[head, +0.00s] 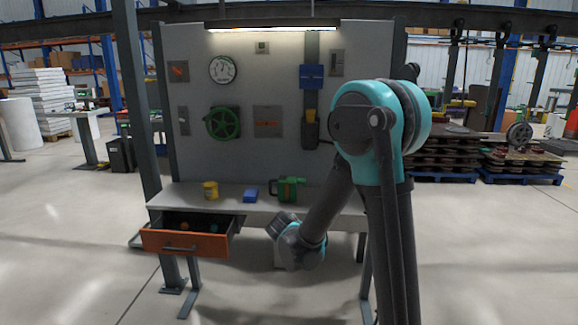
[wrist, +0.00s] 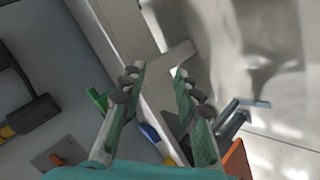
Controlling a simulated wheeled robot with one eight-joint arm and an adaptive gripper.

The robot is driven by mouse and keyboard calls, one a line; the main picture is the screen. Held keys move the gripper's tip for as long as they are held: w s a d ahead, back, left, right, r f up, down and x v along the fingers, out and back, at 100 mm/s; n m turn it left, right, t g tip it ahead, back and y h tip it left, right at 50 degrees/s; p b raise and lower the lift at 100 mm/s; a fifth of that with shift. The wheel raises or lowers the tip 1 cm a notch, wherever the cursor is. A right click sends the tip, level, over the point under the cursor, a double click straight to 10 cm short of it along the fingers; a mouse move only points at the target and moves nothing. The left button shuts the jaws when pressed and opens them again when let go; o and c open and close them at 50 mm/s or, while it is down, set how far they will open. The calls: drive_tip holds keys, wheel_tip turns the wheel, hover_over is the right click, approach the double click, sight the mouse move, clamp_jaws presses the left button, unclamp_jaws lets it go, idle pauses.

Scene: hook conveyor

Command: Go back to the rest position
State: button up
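My gripper (wrist: 158,76) is open in the wrist view, with its two green-padded fingers apart and nothing between them. In the head view my arm reaches down in front of the workbench (head: 235,198), and the fingers cannot be made out there. The arm's end is near the bench's front edge, right of the open orange drawer (head: 186,243). The drawer's orange front also shows at the lower right of the wrist view (wrist: 237,160).
On the bench stand a yellow mug (head: 210,191), a blue block (head: 250,195) and a green object (head: 288,189). The panel behind carries a gauge (head: 222,69), a green wheel (head: 222,122) and a blue box (head: 312,77). A dark post (head: 136,100) stands left. The floor in front is clear.

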drive_tip(key=s+d+m+g, duration=0.4)
drive_tip(key=s+d+m, duration=0.1)
drive_tip(key=s+d, duration=0.85)
drive_tip(key=s+d+f+m+g+y, duration=0.1)
drive_tip(key=s+f+m+y, duration=0.2)
drive_tip(key=s, duration=1.1)
drive_tip(key=shift+s+d+f+g, duration=0.2)
drive_tip(key=shift+s+d+g, duration=0.05)
drive_tip(key=shift+s+g, duration=0.05)
